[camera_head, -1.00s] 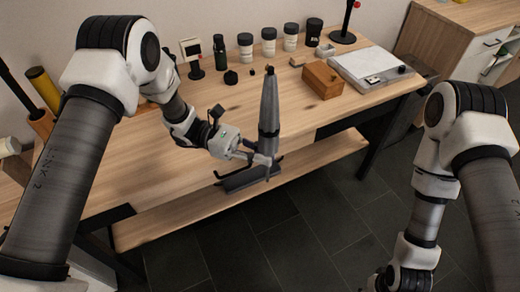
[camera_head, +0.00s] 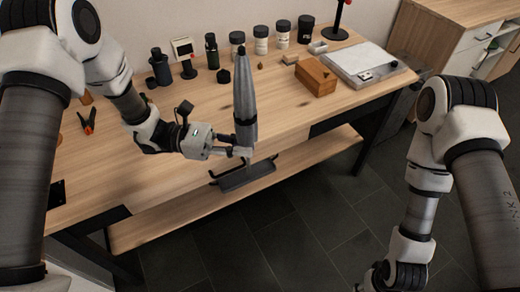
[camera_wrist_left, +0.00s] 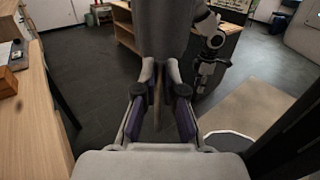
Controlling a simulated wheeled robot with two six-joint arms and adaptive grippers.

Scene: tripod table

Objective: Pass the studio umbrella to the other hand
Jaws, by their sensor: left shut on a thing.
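The studio umbrella (camera_head: 245,95) is grey, folded and roughly upright, with its dark tip at the top. My left gripper (camera_head: 240,151) is shut on it near its lower end, just off the table's front edge. In the left wrist view the umbrella (camera_wrist_left: 161,30) rises between the two fingers of the left gripper (camera_wrist_left: 160,85). My right arm hangs at the right of the head view, its gripper cut off by the bottom edge. In the left wrist view the right gripper (camera_wrist_left: 203,78) is small and dark, apart from the umbrella; its jaws are unclear.
A dark holder (camera_head: 247,175) is at the table's front edge, below the umbrella. The wooden table (camera_head: 150,185) carries a wooden box (camera_head: 316,77), a white panel device (camera_head: 362,64) and several jars along the back. Open grey floor (camera_head: 320,220) lies between the table and my right arm.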

